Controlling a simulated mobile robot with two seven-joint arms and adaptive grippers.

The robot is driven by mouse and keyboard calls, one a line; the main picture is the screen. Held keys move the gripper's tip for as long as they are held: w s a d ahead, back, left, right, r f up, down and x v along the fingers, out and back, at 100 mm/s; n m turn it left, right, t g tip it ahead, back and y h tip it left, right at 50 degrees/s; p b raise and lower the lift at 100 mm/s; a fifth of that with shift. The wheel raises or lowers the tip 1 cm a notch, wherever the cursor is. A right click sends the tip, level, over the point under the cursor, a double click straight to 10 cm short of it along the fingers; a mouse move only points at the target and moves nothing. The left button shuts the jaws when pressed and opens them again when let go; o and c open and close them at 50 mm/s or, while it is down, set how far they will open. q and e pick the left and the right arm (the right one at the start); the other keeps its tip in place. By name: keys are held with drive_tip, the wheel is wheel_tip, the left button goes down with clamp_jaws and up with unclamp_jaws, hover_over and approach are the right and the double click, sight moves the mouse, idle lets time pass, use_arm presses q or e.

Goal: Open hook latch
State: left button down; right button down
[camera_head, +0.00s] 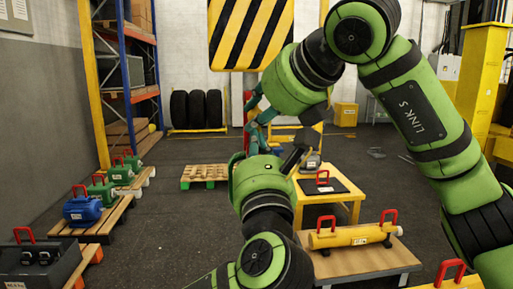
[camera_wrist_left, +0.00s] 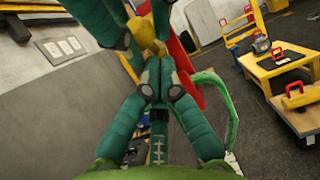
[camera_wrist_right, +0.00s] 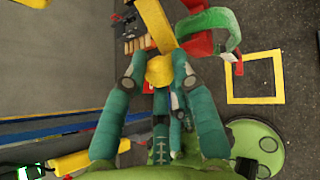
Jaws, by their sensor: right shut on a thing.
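A yellow-and-black striped crane block (camera_head: 250,35) hangs at the upper middle of the head view. A red hook part (camera_wrist_left: 184,72) shows behind the fingers in the left wrist view and again in the right wrist view (camera_wrist_right: 198,46). A light green curved piece (camera_wrist_right: 226,28) stands beside it. My right gripper (camera_wrist_right: 158,66) is shut on a yellow piece (camera_wrist_right: 160,71) at the hook. My left gripper (camera_wrist_left: 161,84) is just below, its fingers close together; whether they hold anything is unclear.
A yellow table (camera_head: 330,212) with a black plate stands ahead. A yellow cylinder (camera_head: 352,236) with red handles lies on a table at the lower right. Blue and green units stand on pallets at left. A wooden pallet (camera_head: 204,172) lies beyond; floor between is clear.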

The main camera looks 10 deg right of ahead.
drive_tip(key=shift+f, duration=0.25)
use_arm(q)
drive_tip(key=shift+s+d+r, duration=0.1)
drive_tip(key=shift+s+r, duration=0.1)
drive_tip(key=shift+r, duration=0.6)
use_arm(e)
drive_tip(key=c, duration=1)
unclamp_jaws()
use_arm(q)
drive_tip(key=shift+s+r, duration=0.15)
drive_tip(key=shift+a, duration=0.2)
